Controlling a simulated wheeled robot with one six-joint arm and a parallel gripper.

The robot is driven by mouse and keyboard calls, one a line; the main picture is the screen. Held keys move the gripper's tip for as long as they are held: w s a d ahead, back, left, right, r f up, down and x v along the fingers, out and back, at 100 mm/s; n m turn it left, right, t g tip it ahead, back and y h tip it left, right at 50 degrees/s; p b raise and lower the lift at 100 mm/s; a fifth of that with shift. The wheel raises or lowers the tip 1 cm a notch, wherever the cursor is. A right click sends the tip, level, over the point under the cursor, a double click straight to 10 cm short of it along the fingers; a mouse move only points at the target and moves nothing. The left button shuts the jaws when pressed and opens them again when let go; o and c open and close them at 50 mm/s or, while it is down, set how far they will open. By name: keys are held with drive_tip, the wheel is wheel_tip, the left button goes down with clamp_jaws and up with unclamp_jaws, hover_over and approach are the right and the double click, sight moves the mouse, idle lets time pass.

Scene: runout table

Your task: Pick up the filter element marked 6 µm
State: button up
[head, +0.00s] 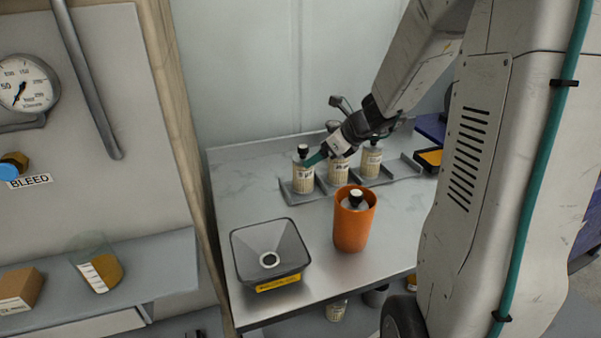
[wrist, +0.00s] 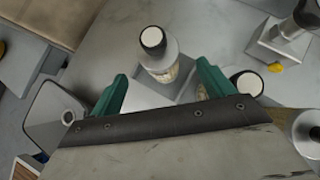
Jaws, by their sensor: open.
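Three pale filter elements with black caps stand upright in a grey rack (head: 335,189) at the back of the table: a left one (head: 303,177), a middle one (head: 338,171) and a right one (head: 371,163). Their label marks are too small to read, so I cannot tell which is 6 µm. My gripper (head: 312,160) is open, its green fingers beside the top of the left element. In the wrist view, one element (wrist: 165,68) stands between and beyond the open fingers (wrist: 160,82). Another (wrist: 246,84) is partly hidden near the right finger.
An orange canister (head: 353,225) with a black-capped item inside stands in front of the rack. Bare table lies between the tray and rack. A metal fixture (wrist: 285,40) shows in the wrist view.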

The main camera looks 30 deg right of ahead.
sight(303, 169)
drive_tip(key=x, duration=0.7)
drive_tip(key=shift+w+a+f, duration=0.15)
drive_tip(key=shift+w+f, duration=0.1)
drive_tip(key=shift+f, duration=0.05)
drive_tip(key=c, duration=1.2)
